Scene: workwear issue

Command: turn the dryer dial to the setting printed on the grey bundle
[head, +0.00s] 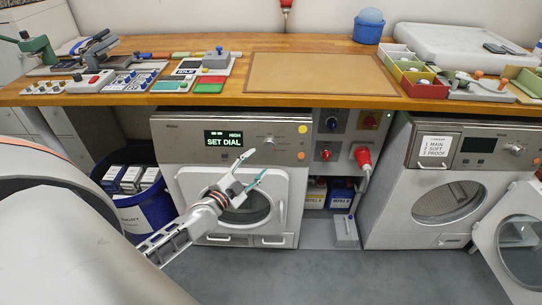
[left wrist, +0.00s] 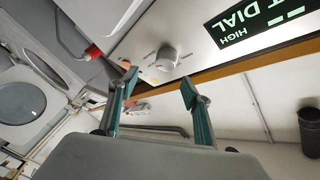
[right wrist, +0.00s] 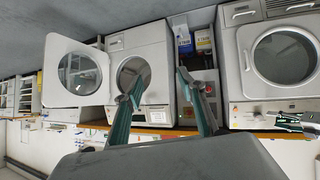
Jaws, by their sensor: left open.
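The dryer (head: 165,150) stands under the counter with its display (head: 223,139) reading "SET DIAL" and a smaller "HIGH". Its dial (head: 269,141) is a round silver knob right of the display; its pointer setting is too small to read. My left gripper (head: 252,164) is open and empty, just below and in front of the dial. In the left wrist view, the dial (left wrist: 162,58) lies beyond the gap between the open fingers (left wrist: 160,80), apart from them. My right gripper (right wrist: 158,76) is open and empty, seen only in the right wrist view. I cannot identify a grey bundle.
The wooden counter (head: 320,75) overhangs the dryer panel and carries trays and tools. A blue bin (head: 140,218) stands left of the dryer. Grey floor in front is free.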

